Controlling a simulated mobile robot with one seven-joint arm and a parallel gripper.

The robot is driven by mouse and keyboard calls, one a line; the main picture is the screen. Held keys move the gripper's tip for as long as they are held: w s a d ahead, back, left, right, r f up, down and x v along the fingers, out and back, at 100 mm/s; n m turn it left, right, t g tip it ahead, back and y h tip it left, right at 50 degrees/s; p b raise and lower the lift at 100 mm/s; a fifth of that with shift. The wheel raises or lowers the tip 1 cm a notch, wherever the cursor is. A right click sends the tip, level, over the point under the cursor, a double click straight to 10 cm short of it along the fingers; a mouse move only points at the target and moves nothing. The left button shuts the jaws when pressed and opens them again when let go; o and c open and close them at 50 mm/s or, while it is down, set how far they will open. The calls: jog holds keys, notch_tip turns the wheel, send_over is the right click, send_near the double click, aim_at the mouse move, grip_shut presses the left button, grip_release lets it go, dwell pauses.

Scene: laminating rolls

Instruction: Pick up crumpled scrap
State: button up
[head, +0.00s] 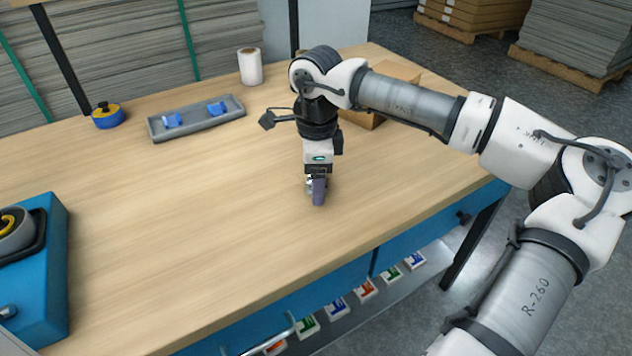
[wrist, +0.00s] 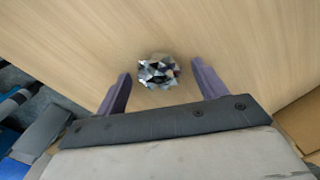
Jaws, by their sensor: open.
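The crumpled scrap (wrist: 158,71) is a small shiny silver ball with sharp facets, lying on the wooden table. In the wrist view it sits between and slightly beyond the fingertips of my gripper (wrist: 162,72). The fingers are purple-grey, apart, and no contact with the scrap shows. In the head view my gripper (head: 316,190) points down low over the table's right part. There the scrap is mostly hidden behind the fingers, with only a small bright bit beside them.
A grey tray (head: 197,119) with blue pieces, a white roll (head: 250,66) and a blue-yellow tape roll (head: 108,116) stand at the back. A cardboard box (head: 395,72) is behind my arm. A blue machine (head: 45,280) stands at left. The table's middle (head: 190,210) is clear.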

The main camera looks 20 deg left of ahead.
jog(key=shift+f, duration=0.1)
jog(key=shift+c, duration=0.4)
jog(key=c, duration=0.9)
